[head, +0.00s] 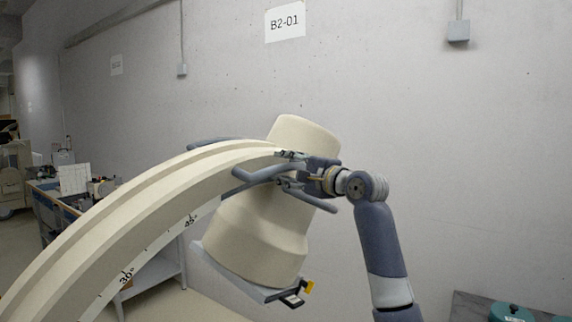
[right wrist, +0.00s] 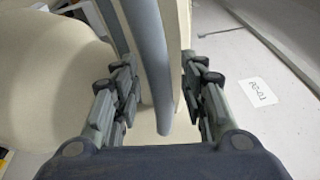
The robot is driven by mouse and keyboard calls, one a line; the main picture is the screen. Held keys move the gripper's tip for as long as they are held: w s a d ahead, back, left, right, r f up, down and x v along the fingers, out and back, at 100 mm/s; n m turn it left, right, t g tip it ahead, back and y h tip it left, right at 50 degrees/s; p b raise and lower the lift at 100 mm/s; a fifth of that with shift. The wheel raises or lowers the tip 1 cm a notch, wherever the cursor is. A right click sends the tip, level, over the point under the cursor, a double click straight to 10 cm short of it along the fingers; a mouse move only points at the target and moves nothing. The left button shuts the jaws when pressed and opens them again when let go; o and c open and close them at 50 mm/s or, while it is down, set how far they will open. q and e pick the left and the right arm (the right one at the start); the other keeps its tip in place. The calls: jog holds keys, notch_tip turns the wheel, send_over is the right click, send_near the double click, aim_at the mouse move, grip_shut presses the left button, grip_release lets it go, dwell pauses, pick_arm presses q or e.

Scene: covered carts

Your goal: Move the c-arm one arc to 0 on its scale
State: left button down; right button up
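The c-arm one arc (head: 150,190) is a cream curved beam rising from lower left to a cream cylindrical head (head: 258,232) in the head view. Its edge scale shows the marks 30° and 45°; the 0 mark and any pointer are not visible. Blue-grey handle bars (head: 262,174) stick out near the arc's upper end. My right gripper (head: 284,166) is at that end. In the right wrist view, its fingers (right wrist: 160,85) stand apart on either side of a blue-grey bar (right wrist: 150,50), with gaps visible beside it. My left gripper is not in view.
A grey wall with a B2-01 sign (head: 285,22) stands behind. A workbench with clutter (head: 50,205) is at the left. Teal round objects (head: 510,312) sit on a surface at lower right.

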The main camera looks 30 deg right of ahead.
jog(key=shift+w, duration=0.2)
jog(key=shift+c, duration=0.3)
grip_shut()
